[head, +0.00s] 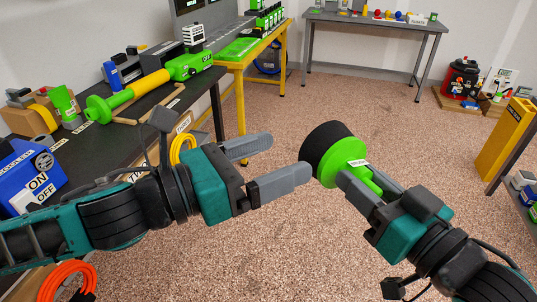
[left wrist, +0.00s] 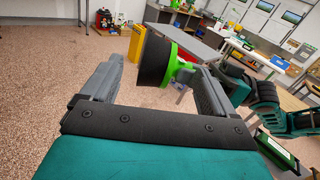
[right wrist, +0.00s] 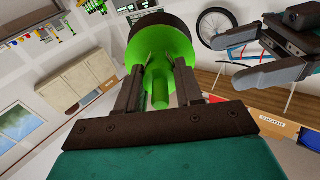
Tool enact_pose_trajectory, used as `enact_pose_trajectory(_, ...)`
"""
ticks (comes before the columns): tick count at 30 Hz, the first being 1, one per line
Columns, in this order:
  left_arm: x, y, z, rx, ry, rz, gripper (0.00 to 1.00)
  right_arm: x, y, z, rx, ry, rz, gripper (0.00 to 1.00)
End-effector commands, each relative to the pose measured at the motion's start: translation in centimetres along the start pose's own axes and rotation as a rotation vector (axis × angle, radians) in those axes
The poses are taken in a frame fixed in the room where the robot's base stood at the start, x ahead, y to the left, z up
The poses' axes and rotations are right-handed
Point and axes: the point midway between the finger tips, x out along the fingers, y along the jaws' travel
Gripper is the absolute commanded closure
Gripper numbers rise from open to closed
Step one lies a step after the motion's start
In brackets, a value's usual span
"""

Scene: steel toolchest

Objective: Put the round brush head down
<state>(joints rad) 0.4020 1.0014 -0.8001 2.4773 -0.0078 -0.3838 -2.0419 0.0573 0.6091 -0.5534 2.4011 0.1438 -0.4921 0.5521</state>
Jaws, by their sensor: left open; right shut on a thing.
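The round brush head (head: 336,152) has a black bristle disc and a green backing with a short green stem and a small white label. My right gripper (head: 362,188) is shut on its green stem and holds it up over open floor. In the right wrist view the brush head (right wrist: 160,60) sits between the fingers (right wrist: 160,85). My left gripper (head: 276,165) is open and empty, its fingertips just left of the black disc. In the left wrist view the brush head (left wrist: 155,60) shows close to the right finger; I cannot tell whether they touch.
A yellow-legged bench (head: 240,60) and a grey table (head: 375,25) stand behind. A yellow cabinet (head: 507,140) is at right. The middle floor is clear.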

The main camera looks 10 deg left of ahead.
Motion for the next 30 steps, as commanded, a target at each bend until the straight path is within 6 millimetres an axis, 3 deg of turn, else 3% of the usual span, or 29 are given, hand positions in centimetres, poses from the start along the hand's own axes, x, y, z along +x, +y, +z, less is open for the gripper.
enact_pose_trajectory(8,0.3,-0.4,0.6,0.134,0.002,-0.014,0.12,0.0,0.0,0.0,0.000,0.001,0.000,1.00)
enact_pose_trajectory(24,8.6,-0.6,0.6,0.129,0.004,-0.016,0.12,0.0,0.0,0.0,0.000,0.001,0.000,1.00)
enact_pose_trajectory(30,10.8,-0.6,0.5,0.128,0.004,-0.015,0.12,0.0,0.0,0.0,0.000,0.001,0.000,1.00)
